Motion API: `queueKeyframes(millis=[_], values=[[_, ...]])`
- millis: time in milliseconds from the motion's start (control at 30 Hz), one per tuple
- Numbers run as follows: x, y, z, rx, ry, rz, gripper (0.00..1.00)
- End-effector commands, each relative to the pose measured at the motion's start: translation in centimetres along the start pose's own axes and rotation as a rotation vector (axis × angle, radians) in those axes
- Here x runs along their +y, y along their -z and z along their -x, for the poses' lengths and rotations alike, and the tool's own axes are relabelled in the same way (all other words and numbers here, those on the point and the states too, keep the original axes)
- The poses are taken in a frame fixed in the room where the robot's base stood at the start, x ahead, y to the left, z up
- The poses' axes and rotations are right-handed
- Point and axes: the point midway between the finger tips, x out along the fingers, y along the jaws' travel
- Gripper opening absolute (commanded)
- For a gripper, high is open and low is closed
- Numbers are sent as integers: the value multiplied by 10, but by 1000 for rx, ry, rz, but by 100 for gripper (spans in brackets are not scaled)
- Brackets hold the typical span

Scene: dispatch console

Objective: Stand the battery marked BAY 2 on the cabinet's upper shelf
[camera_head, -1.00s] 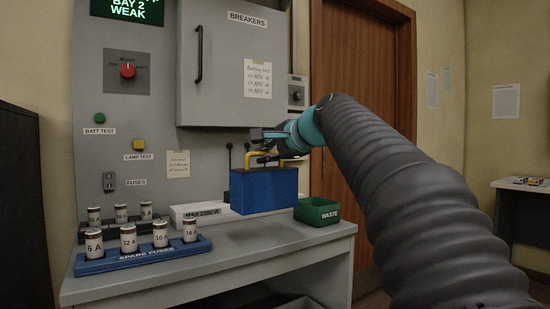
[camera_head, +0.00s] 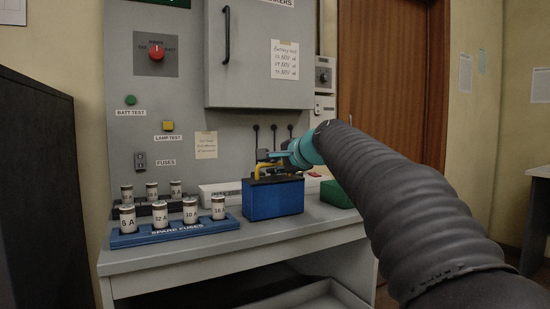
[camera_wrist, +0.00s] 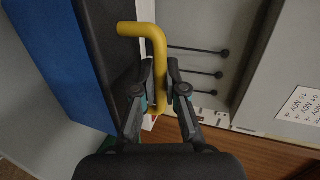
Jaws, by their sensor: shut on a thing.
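The battery (camera_head: 273,199) is a blue box with a black top and a yellow handle (camera_head: 257,171). It is upright at the console desk, right of the fuse rack; whether its base touches the desktop is hard to tell. No BAY 2 marking shows on its visible faces. My gripper (camera_head: 272,158) is shut on the handle. In the wrist view my gripper (camera_wrist: 161,82) has one finger on each side of the yellow handle (camera_wrist: 158,50), with the blue battery side (camera_wrist: 62,60) at left. No cabinet upper shelf can be made out.
A blue rack (camera_head: 172,232) of spare fuses stands left of the battery. A green bin (camera_head: 336,194) is close on the right, and a white strip (camera_head: 221,194) lies behind. The closed breakers box (camera_head: 262,60) hangs above. A dark cabinet-like block (camera_head: 40,190) fills the left edge.

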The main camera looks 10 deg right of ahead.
Motion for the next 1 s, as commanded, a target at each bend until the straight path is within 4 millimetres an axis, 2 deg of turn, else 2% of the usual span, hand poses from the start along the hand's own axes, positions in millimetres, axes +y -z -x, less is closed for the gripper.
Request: queueKeyframes(millis=[400, 433, 500, 867, 1000], values=[[1, 0, 1, 2, 7, 2, 0], [3, 0, -1, 0, 0, 1, 18], [3, 0, -1, 0, 0, 1, 36], [1, 0, 1, 0, 1, 1, 36], [2, 1, 16, 2, 2, 1, 36]])
